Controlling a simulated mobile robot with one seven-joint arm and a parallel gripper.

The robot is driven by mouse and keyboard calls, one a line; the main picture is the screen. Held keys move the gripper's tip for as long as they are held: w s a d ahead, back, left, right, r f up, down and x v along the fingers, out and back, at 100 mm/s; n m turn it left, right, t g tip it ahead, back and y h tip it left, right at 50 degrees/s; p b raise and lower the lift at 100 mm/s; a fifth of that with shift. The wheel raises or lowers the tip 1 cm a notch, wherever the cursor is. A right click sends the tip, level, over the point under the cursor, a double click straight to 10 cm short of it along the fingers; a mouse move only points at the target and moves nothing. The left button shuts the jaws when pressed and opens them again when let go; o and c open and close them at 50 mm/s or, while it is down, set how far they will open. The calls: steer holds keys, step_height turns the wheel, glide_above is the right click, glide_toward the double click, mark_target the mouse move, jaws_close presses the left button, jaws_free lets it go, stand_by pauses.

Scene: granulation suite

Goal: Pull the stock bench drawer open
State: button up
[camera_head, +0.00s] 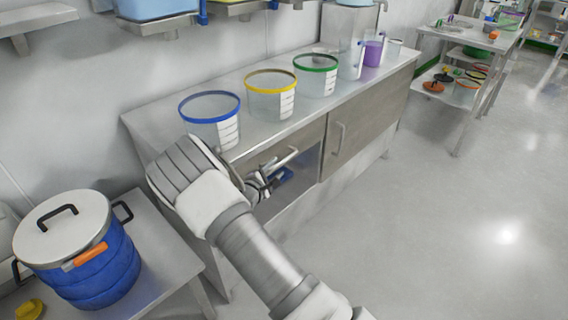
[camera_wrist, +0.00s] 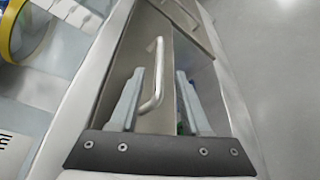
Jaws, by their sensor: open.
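The stock bench (camera_head: 180,112) stands against the wall with its drawer (camera_head: 257,160) under the left part of the worktop. The drawer front is flat and brown-grey, with a pale metal bar handle (camera_head: 283,158). My gripper (camera_head: 268,180) is in front of the drawer, partly hidden by my wrist. In the wrist view my gripper (camera_wrist: 160,72) is open, and the handle (camera_wrist: 157,88) appears between its two fingers. I cannot tell whether either finger touches the handle. The drawer front (camera_wrist: 130,62) looks about flush with the bench.
Below the drawer is an open bay with a blue item (camera_head: 281,178). A cupboard door (camera_head: 370,108) with a handle is to the right. Blue-, yellow- (camera_head: 270,95) and green-rimmed tubs stand on the worktop. A blue lidded pot (camera_head: 95,265) is at lower left. The floor at right is clear.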

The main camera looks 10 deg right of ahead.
mark_target(281, 163)
steer(key=b+x, duration=0.1)
steer(key=x, duration=0.6)
jaws_close()
stand_by(1.3)
